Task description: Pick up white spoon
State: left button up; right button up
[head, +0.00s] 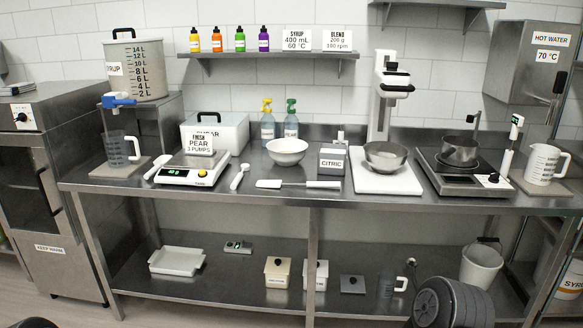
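A small white spoon (240,177) lies on the steel counter (228,194), just right of the digital scale. Its handle points toward the back right and its bowl is toward the front. A second white spoon-like scoop (157,171) lies left of the scale, with its wider end toward the front. I cannot tell from the picture which of the two the task means. Neither of my grippers is in view, and nothing is touching either utensil.
The scale (194,173) stands between the two utensils. A white bowl (287,151), a white-handled spatula (298,184) and a CITRIC box (332,160) are to the right. A mixer (387,180) and hot plate (465,185) stand further right. The counter's front strip is mostly clear.

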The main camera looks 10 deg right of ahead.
aim_at(240, 176)
jog(key=i+j+z, duration=0.2)
jog(key=i+z, duration=0.2)
jog(key=i, duration=0.15)
jog(key=i+j+z, duration=0.35)
jog(key=i, duration=0.2)
jog(key=i+j+z, duration=0.4)
jog(key=j, duration=0.2)
